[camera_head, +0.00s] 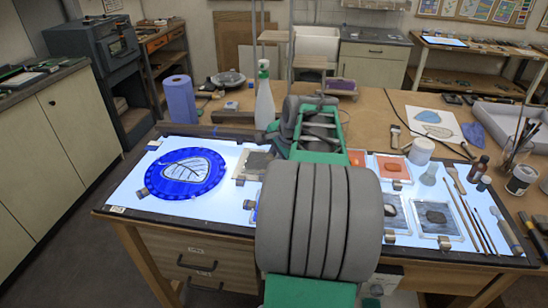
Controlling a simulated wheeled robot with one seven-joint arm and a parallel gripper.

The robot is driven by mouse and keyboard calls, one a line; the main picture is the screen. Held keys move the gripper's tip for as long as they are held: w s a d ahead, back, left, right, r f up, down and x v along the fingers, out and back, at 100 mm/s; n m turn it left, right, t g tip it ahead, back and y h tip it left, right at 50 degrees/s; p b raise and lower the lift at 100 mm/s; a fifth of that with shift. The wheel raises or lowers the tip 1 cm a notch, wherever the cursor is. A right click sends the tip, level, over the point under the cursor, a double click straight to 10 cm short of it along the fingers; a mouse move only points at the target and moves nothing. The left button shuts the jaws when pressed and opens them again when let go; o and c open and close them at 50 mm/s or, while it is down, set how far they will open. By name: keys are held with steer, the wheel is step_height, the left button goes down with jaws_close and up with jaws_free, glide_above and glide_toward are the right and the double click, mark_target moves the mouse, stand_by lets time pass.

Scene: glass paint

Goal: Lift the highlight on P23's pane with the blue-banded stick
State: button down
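A round blue painted pane (211,183) with a pale leaf design lies on the left of the lit table (125,196). I cannot read any label, so I cannot tell which pane is P23's. Several thin sticks and brushes (466,214) lie at the right end of the lit table; no blue band can be made out on any of them. My green and grey arm crosses the middle of the view. My gripper (318,128) seems to be at its far end, above the back of the table; its fingers cannot be made out.
Orange panes (392,168) and grey panes (440,222) lie right of my arm, which hides the table's middle. A spray bottle (264,98) and a blue roll (181,99) stand behind. A brush jar (512,152) and small bottles crowd the right.

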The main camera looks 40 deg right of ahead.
steer(key=shift+w+p, duration=0.3)
steer(key=shift+w, duration=0.15)
steer(key=shift+w+d+p, duration=0.25)
steer(key=shift+d+p, duration=0.1)
stand_by(1.1)
step_height(320, 180, up, 5)
steer(key=p, duration=0.4)
